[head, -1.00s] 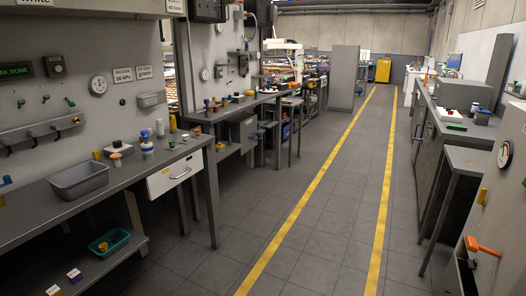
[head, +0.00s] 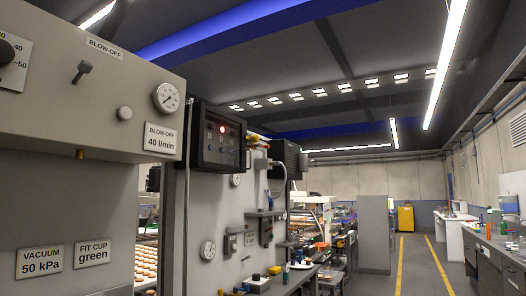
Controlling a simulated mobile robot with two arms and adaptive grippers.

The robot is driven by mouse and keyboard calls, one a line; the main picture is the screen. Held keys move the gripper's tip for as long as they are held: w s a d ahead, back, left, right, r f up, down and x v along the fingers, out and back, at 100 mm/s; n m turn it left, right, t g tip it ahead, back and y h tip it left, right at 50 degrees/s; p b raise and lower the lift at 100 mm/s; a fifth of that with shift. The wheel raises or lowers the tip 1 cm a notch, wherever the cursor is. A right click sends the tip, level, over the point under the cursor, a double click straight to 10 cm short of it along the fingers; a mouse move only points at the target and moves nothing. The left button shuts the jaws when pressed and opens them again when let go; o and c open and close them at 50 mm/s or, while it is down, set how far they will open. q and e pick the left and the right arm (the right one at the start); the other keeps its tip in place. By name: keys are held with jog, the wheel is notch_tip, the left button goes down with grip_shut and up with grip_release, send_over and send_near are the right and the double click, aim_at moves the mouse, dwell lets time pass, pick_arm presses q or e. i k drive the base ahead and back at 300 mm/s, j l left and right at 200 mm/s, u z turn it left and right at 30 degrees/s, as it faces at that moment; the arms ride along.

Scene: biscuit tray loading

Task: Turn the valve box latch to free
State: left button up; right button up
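A grey box (head: 60,105) on the wall at the upper left carries a small dark lever (head: 82,72) under a "BLOW-OFF" label, a grey round button (head: 124,113), a round gauge (head: 165,97) and a "40 l/min" plate (head: 160,139). A black knob (head: 6,52) with a scale is cut by the left edge. A small brass-coloured piece (head: 80,153) sits at the box's lower edge; I cannot tell whether it is the latch. Nothing is labelled as the valve box. Neither of my grippers is in view.
Plates reading "VACUUM 50 kPa" (head: 40,262) and "FIT CUP green" (head: 91,255) are below the box. A black control unit (head: 217,138) with a red light stands beyond. An aisle (head: 418,268) between yellow lines runs to a yellow cabinet (head: 405,219). Benches line the right.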

aim_at(255, 138)
jog(key=i, duration=0.65)
jog(key=i+l, duration=0.35)
jog(key=i+l+u, duration=0.1)
jog(key=i+l, duration=0.2)
jog(key=l, duration=0.15)
jog(key=i+l+u, duration=0.1)
jog(key=i+l, duration=0.5)
jog(key=l, duration=0.25)
